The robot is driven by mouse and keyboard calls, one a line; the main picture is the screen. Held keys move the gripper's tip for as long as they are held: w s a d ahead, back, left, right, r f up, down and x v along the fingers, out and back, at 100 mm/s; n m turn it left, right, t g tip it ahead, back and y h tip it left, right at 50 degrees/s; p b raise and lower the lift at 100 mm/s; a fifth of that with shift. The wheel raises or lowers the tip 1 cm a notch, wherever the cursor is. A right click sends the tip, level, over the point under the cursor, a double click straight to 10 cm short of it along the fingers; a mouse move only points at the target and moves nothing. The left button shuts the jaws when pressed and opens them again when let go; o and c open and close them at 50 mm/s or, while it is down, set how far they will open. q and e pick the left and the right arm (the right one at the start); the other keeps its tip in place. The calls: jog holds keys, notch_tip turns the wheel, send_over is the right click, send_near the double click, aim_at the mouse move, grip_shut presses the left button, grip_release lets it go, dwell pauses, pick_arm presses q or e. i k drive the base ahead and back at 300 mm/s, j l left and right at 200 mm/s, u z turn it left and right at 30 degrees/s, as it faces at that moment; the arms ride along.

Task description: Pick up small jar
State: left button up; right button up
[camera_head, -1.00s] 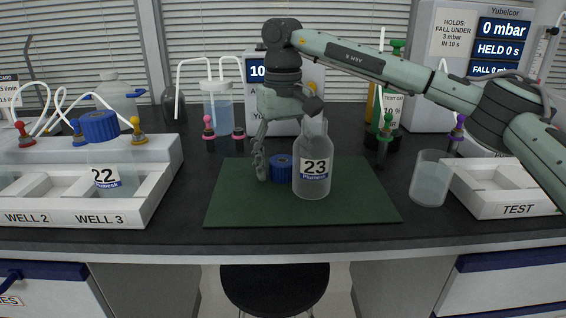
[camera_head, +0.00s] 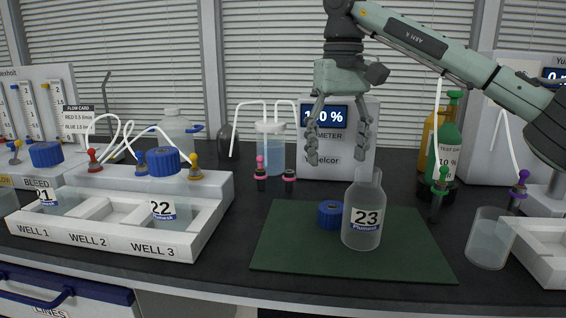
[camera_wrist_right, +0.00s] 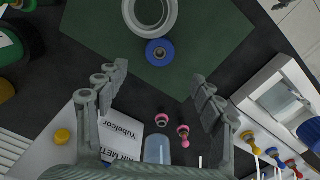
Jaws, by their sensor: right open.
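The clear jar labelled 23 (camera_head: 364,208) stands upright and uncapped on the green mat (camera_head: 290,250). Its open rim shows at the top of the right wrist view (camera_wrist_right: 134,18). A blue cap (camera_head: 330,214) lies on the mat just left of the jar; it also shows in the right wrist view (camera_wrist_right: 160,53). My right gripper (camera_head: 338,157) is open and empty, pointing down above the cap and jar, touching neither. Its two spread fingers show in the right wrist view (camera_wrist_right: 159,78). My left gripper is not in view.
A white rack (camera_head: 115,246) at left holds capped jars 21 (camera_head: 58,200) and 22 (camera_head: 166,210). A clear beaker (camera_head: 489,240) stands right of the mat. Behind are a meter box (camera_head: 355,165), a tubed vessel (camera_head: 270,145) and a green gas bottle (camera_head: 446,140).

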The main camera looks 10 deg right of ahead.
aim_at(493, 232)
jog(key=k+l, duration=1.1)
jog(key=k, duration=0.2)
